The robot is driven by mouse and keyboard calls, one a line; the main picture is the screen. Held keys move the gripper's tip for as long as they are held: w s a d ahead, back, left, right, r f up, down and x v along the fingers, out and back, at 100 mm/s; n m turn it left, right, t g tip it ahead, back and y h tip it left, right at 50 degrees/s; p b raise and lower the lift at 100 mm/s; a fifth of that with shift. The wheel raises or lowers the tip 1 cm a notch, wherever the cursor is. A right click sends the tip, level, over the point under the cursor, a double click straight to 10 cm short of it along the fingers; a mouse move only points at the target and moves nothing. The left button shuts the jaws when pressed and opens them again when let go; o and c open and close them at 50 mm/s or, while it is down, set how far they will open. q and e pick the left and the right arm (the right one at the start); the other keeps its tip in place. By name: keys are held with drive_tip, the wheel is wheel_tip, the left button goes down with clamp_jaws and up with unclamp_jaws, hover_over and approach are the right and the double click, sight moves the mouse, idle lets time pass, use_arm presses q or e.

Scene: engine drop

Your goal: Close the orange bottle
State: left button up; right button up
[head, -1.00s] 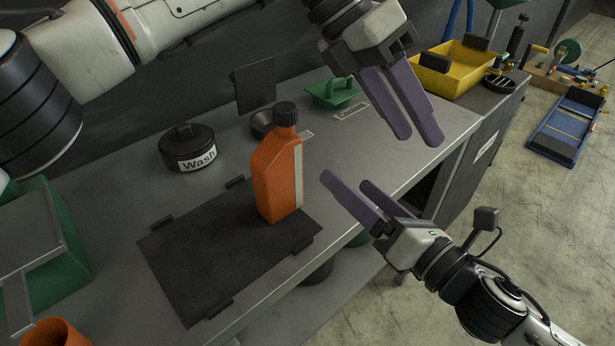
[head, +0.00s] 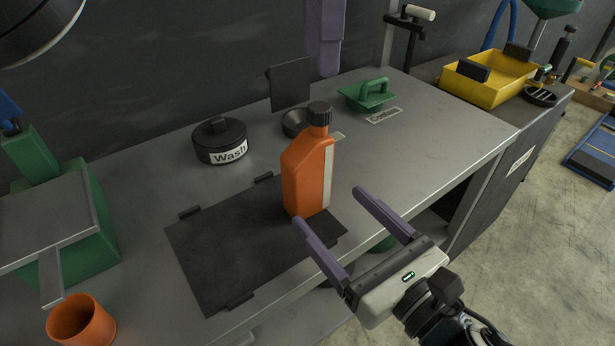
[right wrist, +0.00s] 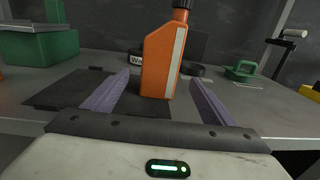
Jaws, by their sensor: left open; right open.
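The orange bottle (head: 306,178) stands upright on the dark mat (head: 215,262), with a black cap (head: 320,113) on its neck. I cannot tell how tight the cap is. My right gripper (head: 328,207) is open and empty, just in front of the bottle and apart from it. In the right wrist view the bottle (right wrist: 160,62) stands ahead, between the lines of the two spread fingers (right wrist: 153,95). My left gripper (head: 325,70) is at the top edge, above and behind the bottle, with only finger ends showing.
A black "Wash" tub (head: 220,140), a small dark bowl (head: 295,123) and a green handled lid (head: 370,93) stand behind the bottle. A green box (head: 95,215) and an orange cup (head: 82,322) are at left. A yellow bin (head: 490,85) is at right.

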sight(315, 191)
drive_tip(key=x, duration=0.8)
drive_tip(key=shift+w+a, duration=0.1)
drive_tip(key=shift+w, duration=0.1)
drive_tip(key=shift+c, duration=0.3)
drive_tip(key=c, duration=1.8)
clamp_jaws()
use_arm(q)
drive_tip(key=n, duration=0.6)
drive_tip(key=shift+n, duration=0.3)
drive_tip(key=n, duration=0.6)
drive_tip(key=shift+n, duration=0.4)
drive_tip(key=shift+f, duration=4.05)
